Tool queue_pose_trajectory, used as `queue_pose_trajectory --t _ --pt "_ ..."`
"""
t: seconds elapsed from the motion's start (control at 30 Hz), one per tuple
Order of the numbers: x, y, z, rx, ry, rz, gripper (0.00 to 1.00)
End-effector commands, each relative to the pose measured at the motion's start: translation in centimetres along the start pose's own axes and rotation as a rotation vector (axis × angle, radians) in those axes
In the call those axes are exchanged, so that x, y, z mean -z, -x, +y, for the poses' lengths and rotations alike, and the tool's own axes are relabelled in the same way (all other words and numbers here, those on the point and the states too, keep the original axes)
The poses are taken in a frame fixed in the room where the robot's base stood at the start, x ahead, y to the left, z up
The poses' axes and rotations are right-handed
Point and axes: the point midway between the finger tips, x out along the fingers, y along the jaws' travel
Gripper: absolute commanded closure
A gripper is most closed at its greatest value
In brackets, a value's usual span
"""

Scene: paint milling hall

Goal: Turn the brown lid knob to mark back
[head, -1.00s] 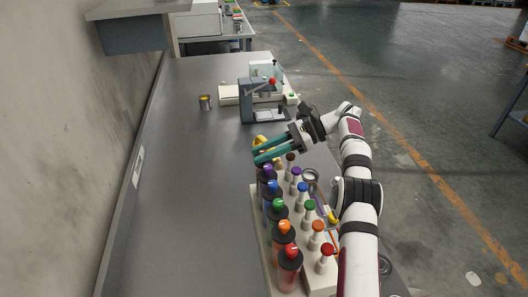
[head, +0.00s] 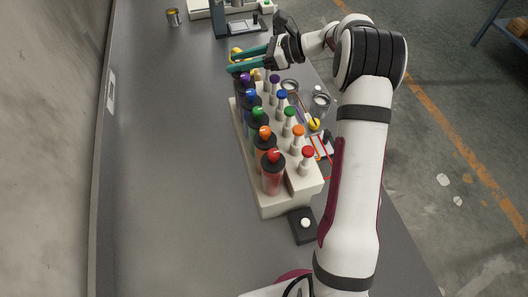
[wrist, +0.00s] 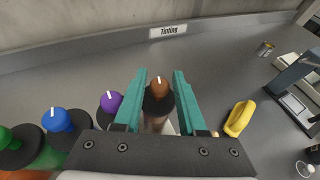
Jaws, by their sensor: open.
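The brown lid knob (wrist: 160,86) sits on a dark lid, on the bottle at the far end of the row. It has a white pointer line on top, pointing up the picture towards the wall. My gripper (wrist: 160,76) is open, with one teal finger on each side of the knob and a gap visible on both sides. In the head view, my gripper (head: 234,62) is over the far end of the rack (head: 283,207), and its fingers mostly hide the brown knob. Marks around the lid are too small to read.
Purple (wrist: 112,101), blue (wrist: 59,118) and green knobs line the same row. A second row of small bottles stands beside it. A yellow object (wrist: 239,118) lies right of the fingers. A paint can (head: 173,17) stands farther back. The left bench is clear.

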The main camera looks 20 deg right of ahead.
Motion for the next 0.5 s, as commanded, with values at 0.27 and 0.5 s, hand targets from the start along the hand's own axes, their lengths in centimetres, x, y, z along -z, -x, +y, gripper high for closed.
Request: queue_pose_trajectory --t 0.27,0.5 --pt "0.0 5.9 0.5 0.106 -0.042 0.001 0.60" --pt "0.1 12.6 1.2 0.105 -0.041 0.002 0.60"
